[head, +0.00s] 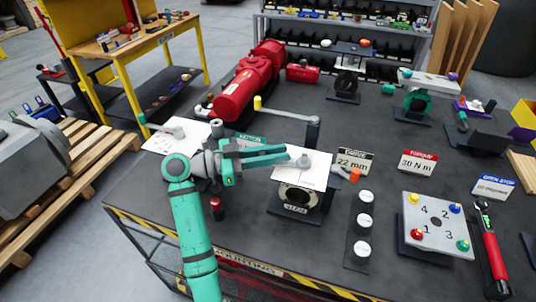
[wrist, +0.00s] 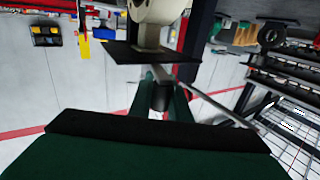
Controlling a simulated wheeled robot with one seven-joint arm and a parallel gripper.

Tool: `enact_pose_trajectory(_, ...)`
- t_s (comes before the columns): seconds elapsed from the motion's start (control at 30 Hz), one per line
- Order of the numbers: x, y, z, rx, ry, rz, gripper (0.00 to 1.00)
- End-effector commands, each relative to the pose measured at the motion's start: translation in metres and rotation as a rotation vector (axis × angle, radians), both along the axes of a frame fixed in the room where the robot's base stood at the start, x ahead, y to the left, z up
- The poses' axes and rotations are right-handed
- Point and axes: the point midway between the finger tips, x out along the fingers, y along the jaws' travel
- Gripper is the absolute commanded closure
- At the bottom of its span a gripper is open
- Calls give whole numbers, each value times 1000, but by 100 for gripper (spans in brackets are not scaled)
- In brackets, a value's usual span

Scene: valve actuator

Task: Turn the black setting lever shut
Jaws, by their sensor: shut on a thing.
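The valve actuator (head: 298,199) stands on a dark base plate near the front of the bench, with a white rectangular plate (head: 318,168) on top. An arm with an orange tip (head: 354,175) sticks out to its right. My gripper (head: 286,155) reaches in from the left, its teal fingers ending beside the hub on that plate. In the wrist view the two dark green fingers (wrist: 160,84) are closed on a dark piece, which I take as the black setting lever (wrist: 160,98). A grey rod runs from there to the lower right. The fingers hide most of the lever in the head view.
A row of white knobs (head: 364,222) stands right of the valve, with a numbered plate (head: 438,225) and a red-handled wrench (head: 491,250) beyond. A small red-topped post (head: 216,205) is close under my arm. A long grey rod (head: 285,114) and a red actuator (head: 245,85) lie behind.

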Motion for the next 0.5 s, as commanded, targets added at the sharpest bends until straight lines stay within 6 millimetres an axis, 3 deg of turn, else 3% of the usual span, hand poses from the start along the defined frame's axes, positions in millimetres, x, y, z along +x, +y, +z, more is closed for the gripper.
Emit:
enact_pose_trajectory(0.3, 1, 0, 0, 0, 1, 0, 100)
enact_pose_trajectory(0.33, 1, 0, 0, 0, 1, 0, 79)
enact_pose_trajectory(0.4, 0, 0, 0, 0, 1, 0, 65)
enact_pose_trajectory(0.5, 0, 0, 0, 0, 1, 0, 65)
